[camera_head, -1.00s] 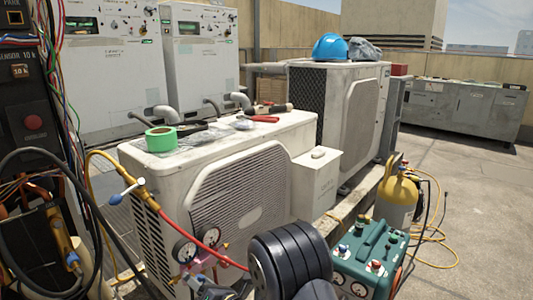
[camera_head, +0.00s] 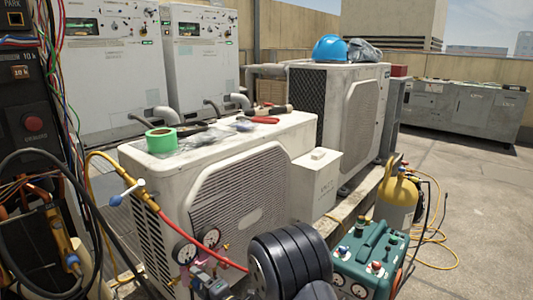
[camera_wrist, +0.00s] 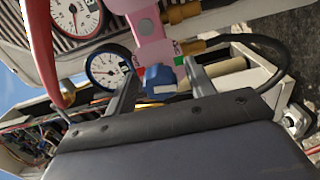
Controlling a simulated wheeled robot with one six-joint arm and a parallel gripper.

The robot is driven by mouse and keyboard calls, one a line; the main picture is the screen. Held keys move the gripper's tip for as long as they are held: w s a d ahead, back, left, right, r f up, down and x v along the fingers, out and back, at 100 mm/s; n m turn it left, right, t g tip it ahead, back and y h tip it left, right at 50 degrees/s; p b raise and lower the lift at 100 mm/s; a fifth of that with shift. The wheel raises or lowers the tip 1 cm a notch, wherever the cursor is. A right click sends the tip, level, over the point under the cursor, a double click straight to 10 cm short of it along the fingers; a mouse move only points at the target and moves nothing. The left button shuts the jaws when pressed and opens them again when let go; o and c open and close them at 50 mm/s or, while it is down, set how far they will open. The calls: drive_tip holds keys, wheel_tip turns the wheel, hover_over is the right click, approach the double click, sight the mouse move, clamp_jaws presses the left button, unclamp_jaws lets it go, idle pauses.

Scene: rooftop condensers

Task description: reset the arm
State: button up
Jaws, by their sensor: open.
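My gripper (camera_wrist: 161,72) is open in the wrist view, with one grey finger on each side of a blue valve knob (camera_wrist: 158,80). I cannot tell whether the fingers touch it. The knob sits on a pink gauge manifold (camera_wrist: 150,28) with two round dials, a red-rimmed gauge (camera_wrist: 75,12) and a blue-rimmed gauge (camera_wrist: 107,67). In the head view my dark arm is at the bottom centre, and my gripper (camera_head: 212,287) is small and partly hidden near the gauges (camera_head: 186,251) in front of the white condenser (camera_head: 245,200).
A red hose (camera_head: 180,228) runs across the condenser front towards my arm. A teal machine (camera_head: 370,255) and a yellow cylinder (camera_head: 397,190) stand right of my arm. Green tape (camera_head: 160,140) and tools lie on the condenser top. Open floor (camera_head: 480,220) is at the right.

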drive_tip(key=m, duration=0.5)
drive_tip(key=shift+m, duration=0.3)
drive_tip(key=m, duration=0.5)
idle(0.4)
